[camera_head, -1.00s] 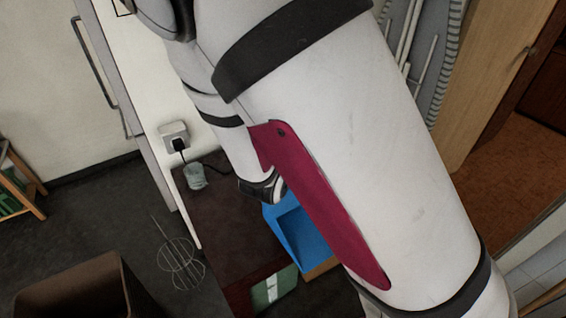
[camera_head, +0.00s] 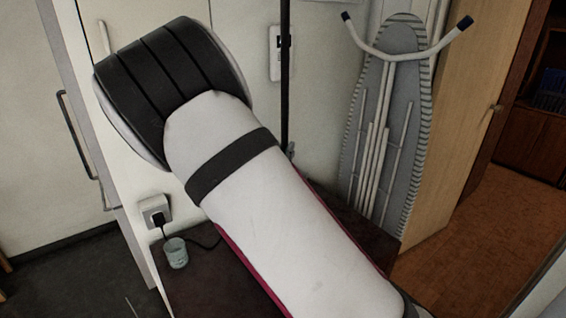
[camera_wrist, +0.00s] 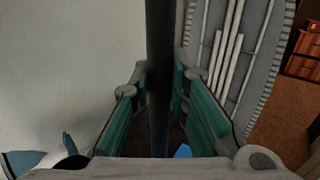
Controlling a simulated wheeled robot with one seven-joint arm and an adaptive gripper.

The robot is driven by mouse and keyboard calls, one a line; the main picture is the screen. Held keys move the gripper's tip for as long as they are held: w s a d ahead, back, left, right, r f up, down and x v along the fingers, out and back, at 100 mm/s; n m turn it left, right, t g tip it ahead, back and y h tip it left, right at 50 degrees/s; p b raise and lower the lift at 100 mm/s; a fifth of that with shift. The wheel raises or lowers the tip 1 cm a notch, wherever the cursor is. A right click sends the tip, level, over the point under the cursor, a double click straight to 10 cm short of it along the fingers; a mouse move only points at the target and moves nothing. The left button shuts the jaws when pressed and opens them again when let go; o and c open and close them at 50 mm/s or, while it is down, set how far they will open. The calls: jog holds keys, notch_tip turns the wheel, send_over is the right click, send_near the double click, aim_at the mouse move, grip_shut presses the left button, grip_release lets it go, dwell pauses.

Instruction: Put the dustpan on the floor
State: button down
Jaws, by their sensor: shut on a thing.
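My gripper (camera_wrist: 160,80) has teal-lined fingers on either side of a dark upright pole and is shut on it. This pole appears to be the dustpan's handle (camera_wrist: 159,60). A small patch of the blue dustpan (camera_wrist: 183,151) shows low between the fingers in the wrist view. In the head view a thin black pole (camera_head: 284,80) stands upright behind my arm. My arm hides the gripper and the dustpan's pan there. Whether the pan touches anything below cannot be seen.
A grey ironing board (camera_head: 405,75) leans against the wall beside a wooden door (camera_head: 455,110). Orange-brown floor (camera_head: 450,265) is open at the right.

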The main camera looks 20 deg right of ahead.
jog(key=shift+w+d+f, duration=0.1)
jog(key=shift+w+f, duration=0.15)
jog(key=shift+f, duration=0.35)
jog(key=shift+w+f, duration=0.25)
jog(key=shift+f, duration=0.3)
jog(key=shift+w+d+f, duration=0.1)
jog(key=shift+w+f, duration=0.15)
jog(key=shift+f, duration=0.35)
jog(key=c, duration=1.5)
grip_release()
jog(key=shift+f, duration=0.15)
jog(key=shift+c, duration=0.2)
jog(key=shift+a, duration=0.1)
